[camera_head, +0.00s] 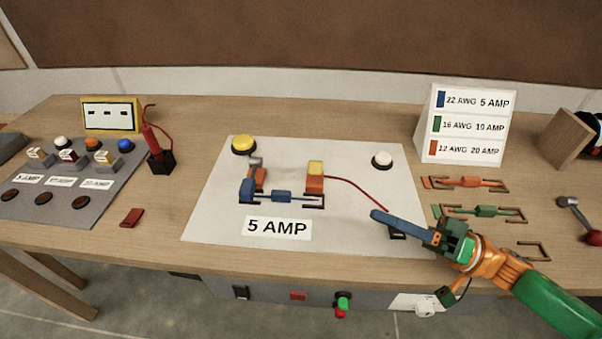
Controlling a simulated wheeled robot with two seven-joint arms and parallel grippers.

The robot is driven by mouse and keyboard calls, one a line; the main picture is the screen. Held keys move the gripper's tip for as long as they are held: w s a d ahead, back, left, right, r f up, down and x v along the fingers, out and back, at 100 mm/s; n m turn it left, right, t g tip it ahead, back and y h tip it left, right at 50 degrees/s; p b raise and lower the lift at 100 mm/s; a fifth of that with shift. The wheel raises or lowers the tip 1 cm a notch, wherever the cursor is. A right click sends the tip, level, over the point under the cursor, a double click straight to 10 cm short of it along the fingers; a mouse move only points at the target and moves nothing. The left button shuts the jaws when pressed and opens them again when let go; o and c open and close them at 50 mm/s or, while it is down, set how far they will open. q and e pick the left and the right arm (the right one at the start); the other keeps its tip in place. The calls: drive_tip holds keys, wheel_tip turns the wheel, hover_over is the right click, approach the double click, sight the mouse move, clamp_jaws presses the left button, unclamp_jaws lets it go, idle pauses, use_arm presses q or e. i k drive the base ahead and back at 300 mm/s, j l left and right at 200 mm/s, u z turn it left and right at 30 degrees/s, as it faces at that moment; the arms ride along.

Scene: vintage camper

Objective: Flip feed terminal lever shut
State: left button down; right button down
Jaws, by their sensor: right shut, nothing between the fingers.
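A white board (215,215) carries two orange terminals with a blue fuse-like link (282,196) in front of and between them. The right terminal (315,184) has a yellow top piece (316,168), and a red wire (362,188) runs from it to the right. The left terminal (261,180) has a grey piece (256,161) standing at its top. Which one is the feed terminal, and the exact lever angles, I cannot tell. My right gripper (377,215) is shut and empty, to the right of both terminals and apart from them. My left gripper is out of view.
A yellow button (244,145) and a white button (382,159) sit at the board's back corners. A sign (464,125) and spare orange (470,182) and green (486,211) links stand right. A grey panel (75,185) with buttons lies left. The board's front middle holds a "5 AMP" label (277,228).

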sight(315, 167)
drive_tip(key=k, duration=1)
